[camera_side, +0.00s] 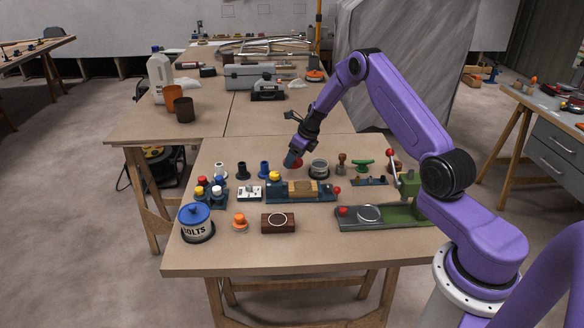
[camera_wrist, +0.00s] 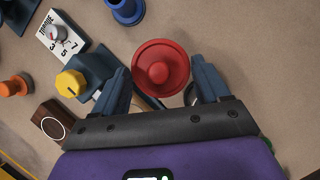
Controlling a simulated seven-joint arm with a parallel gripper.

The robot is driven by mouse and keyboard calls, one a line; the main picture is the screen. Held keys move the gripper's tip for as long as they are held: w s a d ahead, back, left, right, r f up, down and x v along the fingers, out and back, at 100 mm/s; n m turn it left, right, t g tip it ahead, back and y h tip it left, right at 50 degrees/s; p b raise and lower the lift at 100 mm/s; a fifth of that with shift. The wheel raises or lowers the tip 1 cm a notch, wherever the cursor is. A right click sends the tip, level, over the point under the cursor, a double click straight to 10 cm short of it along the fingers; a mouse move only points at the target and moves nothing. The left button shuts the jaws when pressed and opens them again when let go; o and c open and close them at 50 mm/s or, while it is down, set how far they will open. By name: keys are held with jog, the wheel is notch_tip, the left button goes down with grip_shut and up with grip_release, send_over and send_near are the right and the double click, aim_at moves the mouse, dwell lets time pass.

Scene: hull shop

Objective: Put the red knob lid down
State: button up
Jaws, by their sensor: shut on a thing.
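The red knob lid (camera_wrist: 161,67) is round with a raised centre knob and sits between the fingers of my gripper (camera_wrist: 163,82) in the wrist view. In the side view my gripper (camera_side: 292,158) points down over the back middle of the table, shut on the lid (camera_side: 298,163), of which only a part shows. The lid is low; I cannot tell whether its underside touches the table. A grey round canister (camera_side: 319,168) stands just right of the lid in the side view.
In front is a blue fixture with a wooden block (camera_side: 302,189) and yellow knob. A stamp (camera_side: 341,162) and green handle (camera_side: 362,166) stand to the right. A bolts jar (camera_side: 196,225) is front left.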

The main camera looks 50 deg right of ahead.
aim_at(289, 174)
jog(key=shift+w+d+f, duration=0.2)
jog(key=shift+w+f, duration=0.35)
jog(key=shift+f, duration=0.15)
jog(key=shift+w+d+f, duration=0.15)
jog(key=shift+w+f, duration=0.35)
jog(key=shift+f, duration=1.7)
jog(key=o, duration=1)
jog(key=shift+f, duration=0.1)
